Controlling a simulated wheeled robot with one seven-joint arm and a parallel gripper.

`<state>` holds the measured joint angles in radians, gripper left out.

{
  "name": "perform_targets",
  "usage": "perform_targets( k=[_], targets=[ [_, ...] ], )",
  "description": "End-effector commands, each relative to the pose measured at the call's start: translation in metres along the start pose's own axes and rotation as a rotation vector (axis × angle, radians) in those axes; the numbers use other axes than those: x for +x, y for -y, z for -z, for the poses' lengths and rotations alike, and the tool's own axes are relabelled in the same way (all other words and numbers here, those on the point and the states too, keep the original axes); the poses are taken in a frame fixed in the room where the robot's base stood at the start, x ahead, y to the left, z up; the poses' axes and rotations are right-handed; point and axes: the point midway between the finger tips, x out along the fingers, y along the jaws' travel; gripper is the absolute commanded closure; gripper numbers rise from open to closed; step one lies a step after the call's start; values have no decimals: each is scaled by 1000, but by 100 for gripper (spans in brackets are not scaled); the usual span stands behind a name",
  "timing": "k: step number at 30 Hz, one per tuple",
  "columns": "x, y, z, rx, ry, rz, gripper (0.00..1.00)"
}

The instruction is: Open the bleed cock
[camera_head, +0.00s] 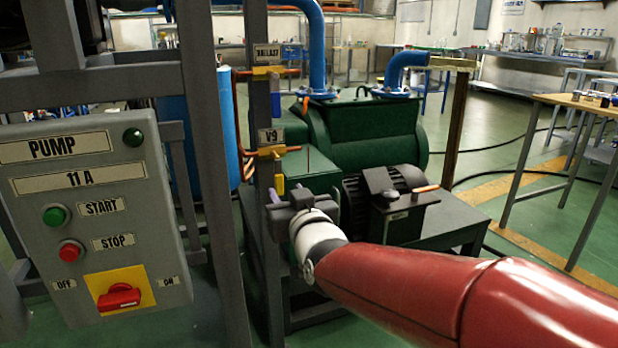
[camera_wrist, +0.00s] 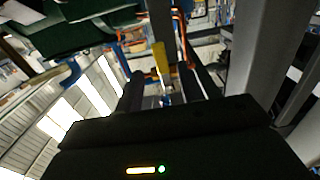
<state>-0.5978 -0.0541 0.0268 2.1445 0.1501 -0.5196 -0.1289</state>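No part is labelled as a bleed cock. A small brass valve with the tag V9 (camera_head: 271,136) sits on the grey post, with orange pipe joined to it. A yellow handle (camera_head: 279,185) hangs below it, just above my gripper (camera_head: 284,196). In the wrist view a yellow handle (camera_wrist: 160,57) shows beyond and between my fingertips (camera_wrist: 168,85), apparently the same one. My gripper is open, with a gap between its two dark fingers. I cannot tell whether the fingers touch the handle. Higher on the post is another yellow valve (camera_head: 268,71) under a tag ending in "LLAST".
The grey pump panel (camera_head: 95,215) with buttons and a red switch (camera_head: 119,296) stands at the left. Grey frame posts (camera_head: 215,150) stand beside the valves. The green pump (camera_head: 370,135) and dark motor lie behind my gripper. A wooden-topped table (camera_head: 580,102) is at the right.

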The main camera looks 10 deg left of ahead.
Motion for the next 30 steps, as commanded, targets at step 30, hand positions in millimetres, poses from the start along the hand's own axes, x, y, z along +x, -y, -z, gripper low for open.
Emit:
perform_targets(
  k=[30],
  targets=[
    [76,0,2,0,-5,0,78]
  ],
)
